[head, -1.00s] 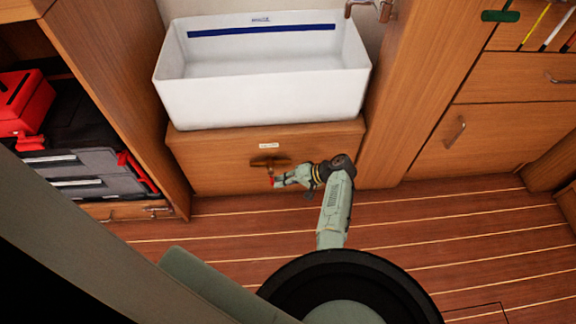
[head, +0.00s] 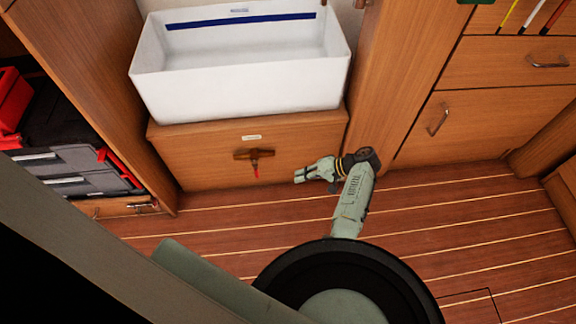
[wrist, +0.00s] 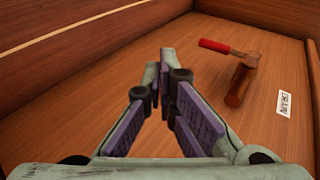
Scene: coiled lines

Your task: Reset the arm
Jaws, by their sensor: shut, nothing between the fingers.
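My gripper (head: 299,177) is at the end of my pale green arm, in front of the wooden panel under the white basin. In the wrist view my gripper (wrist: 167,52) shows its two purple-padded fingers brought together, with nothing between them.
The white basin (head: 240,92) stands on the wooden panel (head: 310,137), which bears a small white label. Red and grey tool cases (head: 75,165) sit in the left shelf. Wooden drawers and a cabinet (head: 490,120) are at right. The striped floor (head: 460,215) is clear.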

